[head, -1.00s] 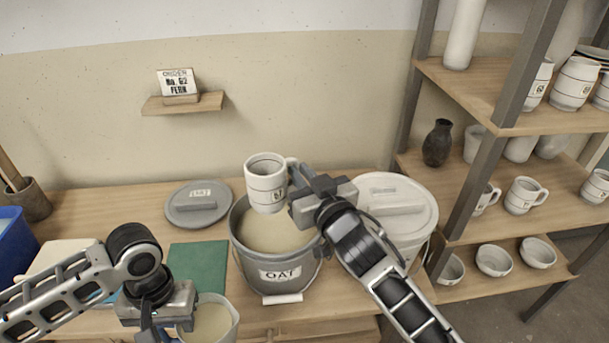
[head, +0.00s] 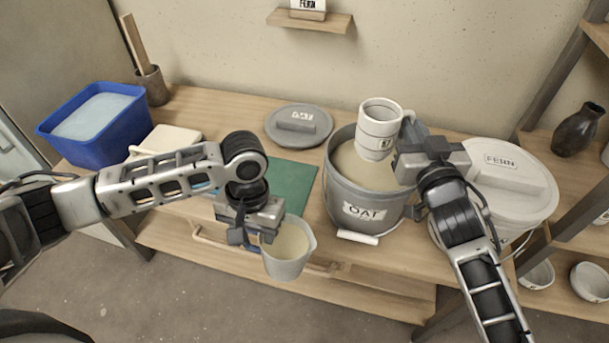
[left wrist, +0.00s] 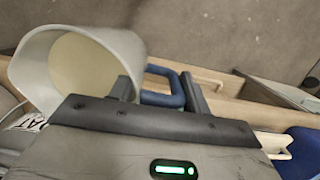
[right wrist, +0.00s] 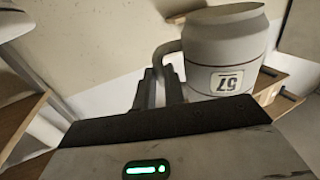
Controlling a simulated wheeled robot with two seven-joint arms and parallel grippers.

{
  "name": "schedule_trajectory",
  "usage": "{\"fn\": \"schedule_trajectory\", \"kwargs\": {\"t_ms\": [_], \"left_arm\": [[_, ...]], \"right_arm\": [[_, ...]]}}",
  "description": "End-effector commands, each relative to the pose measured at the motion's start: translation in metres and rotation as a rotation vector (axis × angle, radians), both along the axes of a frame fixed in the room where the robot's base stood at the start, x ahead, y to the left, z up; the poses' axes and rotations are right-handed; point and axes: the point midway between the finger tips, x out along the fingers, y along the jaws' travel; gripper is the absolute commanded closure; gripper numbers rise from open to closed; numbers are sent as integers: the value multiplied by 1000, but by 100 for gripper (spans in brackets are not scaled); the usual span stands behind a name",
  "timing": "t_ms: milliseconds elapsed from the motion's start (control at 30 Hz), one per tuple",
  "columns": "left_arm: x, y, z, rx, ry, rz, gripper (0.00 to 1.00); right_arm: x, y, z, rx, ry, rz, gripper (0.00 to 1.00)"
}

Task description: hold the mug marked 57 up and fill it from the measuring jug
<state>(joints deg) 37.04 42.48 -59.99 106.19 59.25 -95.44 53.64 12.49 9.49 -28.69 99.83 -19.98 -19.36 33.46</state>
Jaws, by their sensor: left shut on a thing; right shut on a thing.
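The white mug (head: 378,131) is held upright over the open OAT bucket (head: 366,207). My right gripper (head: 410,145) is shut on its handle, and the right wrist view shows the mug (right wrist: 224,50) with the number 57 on its label. The measuring jug (head: 288,256) holds cream-coloured glaze and hangs in front of the bench, left of and below the mug. My left gripper (head: 258,230) is shut on its blue handle (left wrist: 163,88). The left wrist view shows the glaze inside the jug (left wrist: 90,70). The mug's inside looks empty in the head view.
A grey OAT lid (head: 299,124) lies behind a green mat (head: 296,183). A FERN bucket with its lid on (head: 515,185) stands right of the OAT bucket. A blue tub (head: 92,125) stands at the left. Shelves (head: 560,150) rise at the right.

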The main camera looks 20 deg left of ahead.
Motion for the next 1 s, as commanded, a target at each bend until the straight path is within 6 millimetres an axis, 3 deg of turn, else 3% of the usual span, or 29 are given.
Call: {"fn": "schedule_trajectory", "kwargs": {"t_ms": [167, 367, 667, 1000], "left_arm": [[5, -4, 5, -5, -5, -50, 100], [24, -19, 20, -8, -9, -278, 100], [63, -55, 63, -14, -7, -873, 100], [100, -100, 128, -21, 6, -1677, 100]], "right_arm": [[0, 0, 2, 2, -3, 1, 100], [0, 0, 2, 2, -3, 1, 100], [0, 0, 2, 2, -2, 1, 100], [0, 0, 2, 2, -2, 1, 100]]}}
